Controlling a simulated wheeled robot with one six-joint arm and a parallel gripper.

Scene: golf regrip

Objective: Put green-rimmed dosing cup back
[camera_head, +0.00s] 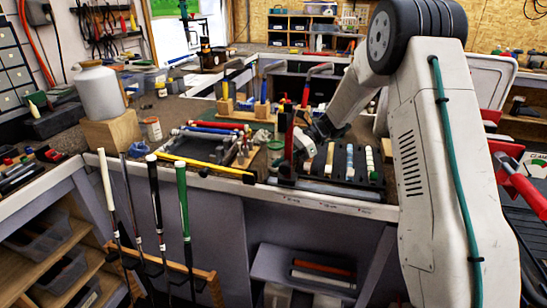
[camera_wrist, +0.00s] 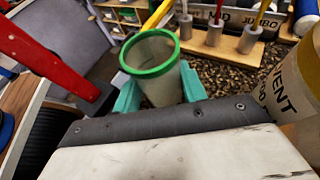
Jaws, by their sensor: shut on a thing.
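The green-rimmed dosing cup (camera_wrist: 152,62) is a clear, greyish tapered cup with a thick green rim. In the wrist view it is between the two teal fingers of my gripper (camera_wrist: 160,88), which are shut on its body below the rim. Its open mouth faces up toward the camera, and it looks empty. The lower end of the cup is hidden by the gripper, so I cannot tell whether it touches the bench. In the head view my gripper (camera_head: 290,148) is low over the bench, partly hidden behind a dark red upright bar (camera_head: 289,128).
A solvent can (camera_wrist: 292,95) stands close on the right in the wrist view. A wooden block (camera_wrist: 225,50) with several tool shafts is behind the cup. A red-handled tool (camera_wrist: 45,55) is at left. A dark tray (camera_head: 345,175) with grips lies at the bench front.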

